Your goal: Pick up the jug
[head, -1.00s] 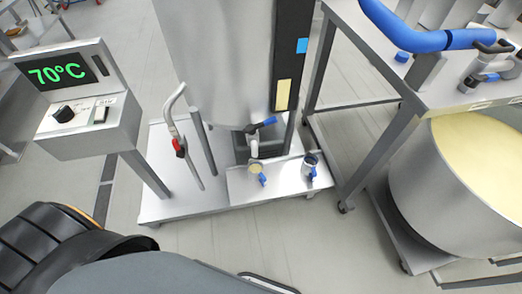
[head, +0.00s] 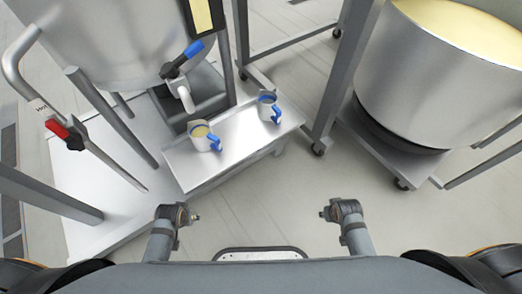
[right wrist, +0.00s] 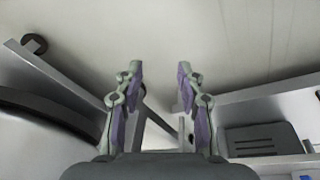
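Two small white jugs with blue handles stand upright on a low steel shelf (head: 232,128) in the head view. The left jug (head: 203,142) has something pale yellow inside, and its handle points to the right. The right jug (head: 266,110) looks dark inside, and its handle points to the front right. My right gripper (right wrist: 159,78) is open and empty in the right wrist view, with no jug in sight there. My left gripper is not in view, and neither gripper shows in the head view.
A large steel tank (head: 110,40) with a blue-handled tap (head: 182,75) stands behind the shelf. A red-gripped pipe (head: 75,135) slants at the left. A big pot (head: 450,85) of pale yellow contents sits on a wheeled trolley at the right. The floor (head: 290,195) in front is clear.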

